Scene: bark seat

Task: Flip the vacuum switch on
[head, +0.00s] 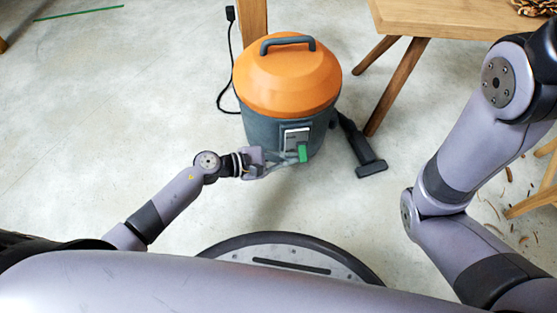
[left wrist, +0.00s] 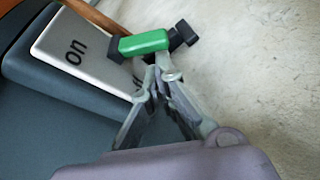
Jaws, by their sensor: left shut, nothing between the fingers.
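The vacuum (head: 287,82) has an orange lid and a dark blue-grey body, and stands upright on the floor. Its front has a light switch panel (head: 293,136), which in the left wrist view (left wrist: 80,48) reads "on". A green switch handle (head: 303,152) sits at the panel's lower right; it also shows in the left wrist view (left wrist: 144,42). My left gripper (head: 296,160) is shut and empty, its fingertips (left wrist: 160,68) right by the green handle. I cannot tell whether they touch it. My right arm shows at the right, but its gripper is out of view.
A black nozzle (head: 370,167) lies on the floor right of the vacuum. A black cord (head: 224,85) runs at its left, near a wooden post (head: 253,18). A wooden table (head: 450,18) with slanted legs stands at the back right.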

